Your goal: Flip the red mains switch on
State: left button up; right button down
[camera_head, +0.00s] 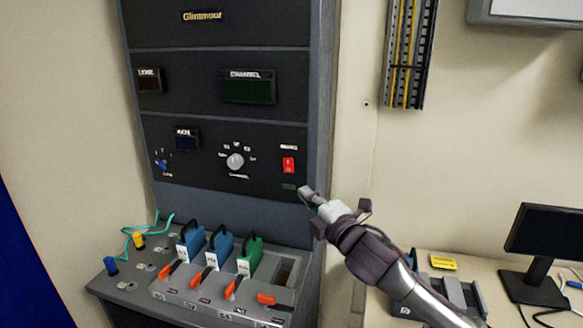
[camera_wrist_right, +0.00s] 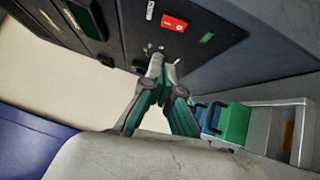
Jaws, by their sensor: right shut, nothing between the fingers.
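The red mains switch (camera_head: 288,165) sits at the right of the lower black panel, under a small label. A dark green indicator (camera_head: 289,186) is just below it. My right gripper (camera_head: 305,190) is shut and empty, at the panel's right edge, below and to the right of the switch. In the right wrist view the red switch (camera_wrist_right: 174,23) is beyond the closed fingertips (camera_wrist_right: 160,62), with a visible gap between them. The green indicator also shows in that view (camera_wrist_right: 207,38). My left gripper is not in view.
A sloped console (camera_head: 130,287) below the panel holds blue and green modules (camera_head: 220,245) with handles, orange levers and plugged cables. A round knob (camera_head: 235,161) is left of the switch. A monitor (camera_head: 545,233) stands on a bench at right.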

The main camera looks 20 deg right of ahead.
jog(key=p, duration=0.3)
send_near(285, 161)
jog(key=w+a, duration=0.3)
jog(key=a, duration=0.1)
jog(key=shift+w+d+r+p, duration=0.2)
jog(key=shift+w+d+p, duration=0.05)
jog(key=shift+w+d, duration=0.25)
jog(key=shift+w+d+r+p, duration=0.15)
jog(key=shift+w+d+p, duration=0.15)
jog(key=shift+w, duration=0.2)
jog(key=shift+w+d, duration=0.55)
jog(key=shift+w, duration=0.05)
jog(key=shift+r+p, duration=0.15)
jog(key=shift+p, duration=0.35)
jog(key=shift+w+d+r+p, duration=0.15)
jog(key=shift+r+p, duration=0.1)
jog(key=shift+p, duration=0.45)
jog(key=shift+f+b, duration=0.35)
jog(key=shift+b, duration=0.1)
